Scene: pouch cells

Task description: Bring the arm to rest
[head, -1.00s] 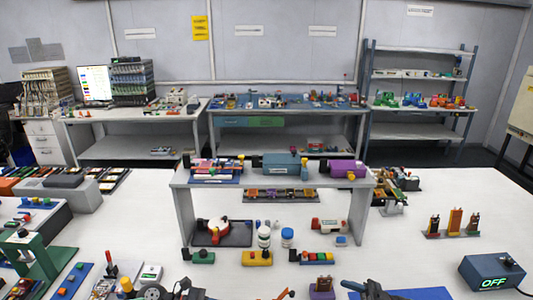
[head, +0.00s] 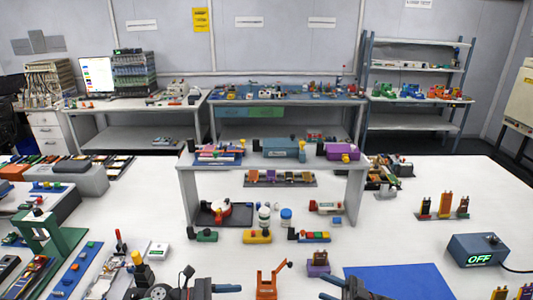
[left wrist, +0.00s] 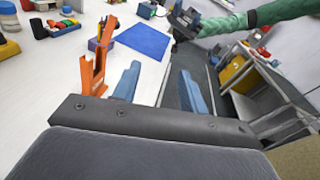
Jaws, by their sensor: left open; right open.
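My right gripper (head: 328,287) is at the bottom edge of the head view, with its blue fingers apart and nothing between them. It also shows with its green-sleeved arm at the top of the left wrist view (left wrist: 186,20). My left gripper (left wrist: 160,88) has its two blue fingers wide apart and empty in the left wrist view. In the head view only part of it shows at the bottom edge, left of the orange stand (head: 268,281). That stand is just beyond the left finger in the left wrist view. Neither gripper holds anything.
A blue mat (head: 398,281) lies beside my right gripper. A purple block (head: 318,263) stands between the grippers, farther back. A white raised shelf (head: 186,195) with devices stands mid-table. A box reading OFF (head: 477,250) is at right. A green press (head: 50,238) is at left.

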